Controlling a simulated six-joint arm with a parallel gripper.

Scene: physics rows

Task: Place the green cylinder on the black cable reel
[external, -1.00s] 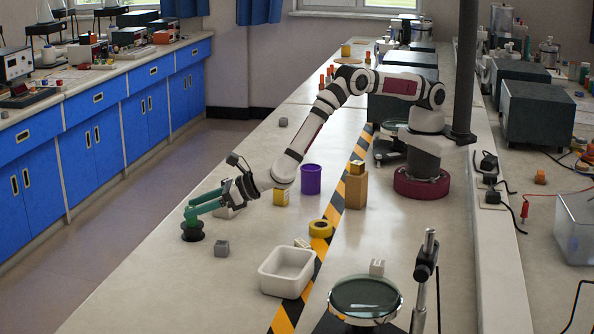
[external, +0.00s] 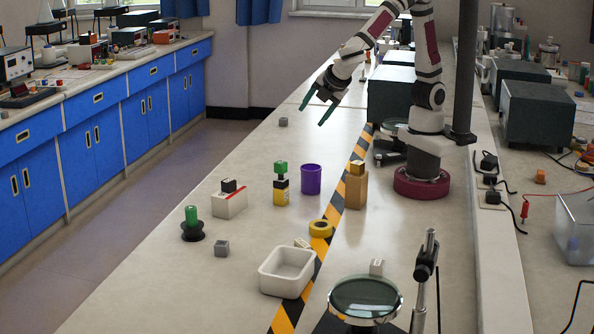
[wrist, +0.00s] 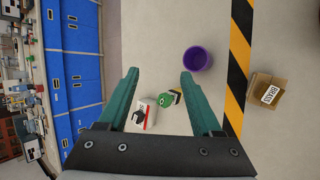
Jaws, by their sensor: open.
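The green cylinder (external: 191,214) stands upright on the black cable reel (external: 192,233) at the left front of the bench in the external view. My gripper (external: 312,116) is open and empty, high above the bench and well away from the reel, towards the back. Its green fingers also show spread apart in the wrist view (wrist: 159,73). I cannot make out the cylinder and reel in the wrist view; my gripper body may hide them.
Nearby are a white box (external: 229,204) with a black piece, a purple cup (external: 311,180), a cardboard box (external: 354,191), yellow tape (external: 321,229), a grey cube (external: 221,248) and a white tray (external: 263,277).

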